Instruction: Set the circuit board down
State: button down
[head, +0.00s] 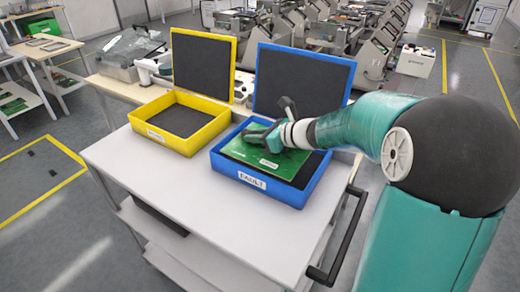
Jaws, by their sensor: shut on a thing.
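A green circuit board (248,152) is at the blue tray marked FAULT (253,182), over its dark lining. My gripper (263,134) is shut on the board from the right side. The board looks slightly tilted, and I cannot tell whether it rests on the lining or hangs just above it. The gripper and wrist cover the board's far right part and some of the tray's back. The blue tray's padded lid (303,80) stands open behind it.
A yellow tray (181,143) with an open padded lid (203,65) stands left of the blue one, empty. Both sit on a white trolley (200,205) with a dark handle (343,240) at right. The trolley top in front is clear. Feeder machines (372,52) stand behind.

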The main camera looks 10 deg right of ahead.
aim_at(293, 150)
jog(key=w+f, duration=0.1)
jog(key=w+d+f, duration=0.1)
jog(key=f, duration=0.1)
jog(key=w+d+f, duration=0.1)
jog(key=f, duration=0.1)
jog(key=shift+w, duration=0.15)
jog(key=shift+w+f, duration=0.1)
jog(key=shift+f, duration=1.5)
jog(key=shift+f, duration=0.15)
jog(key=c, duration=1.3)
grip_release()
jog(key=shift+d, duration=0.1)
jog(key=v, duration=1.2)
